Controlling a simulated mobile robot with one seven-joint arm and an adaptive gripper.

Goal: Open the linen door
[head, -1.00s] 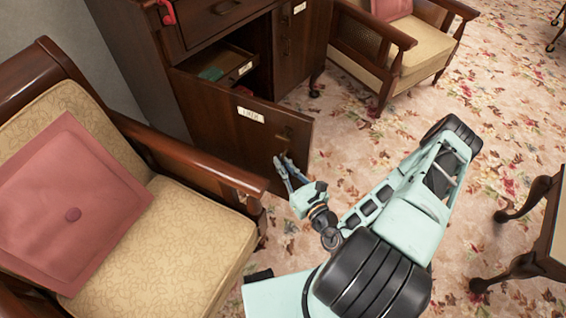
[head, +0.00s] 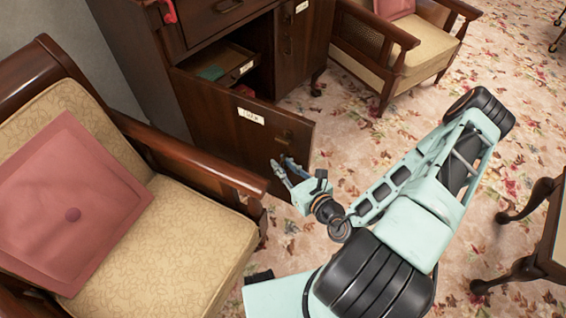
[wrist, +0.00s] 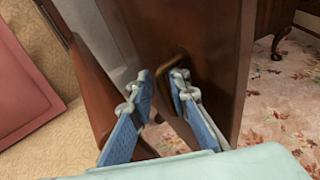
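The linen door (head: 232,112) is a dark brown wooden panel with a white label (head: 251,116). It stands swung out from the cabinet, and the dark opening behind it shows. In the wrist view the door (wrist: 222,60) fills the middle, with its bent metal handle (wrist: 168,62) on the face. My gripper (head: 282,171) is in front of the door's lower free side, just below the handle. In the wrist view my gripper (wrist: 158,84) is open, its blue fingers apart with nothing held. The fingertips are close to the handle; contact cannot be told.
A wooden armchair with a pink cushion (head: 72,212) stands at left, its armrest (head: 190,165) close to the door. The cabinet's inner drawer (head: 222,68) is partly out. Another armchair (head: 405,62) stands behind.

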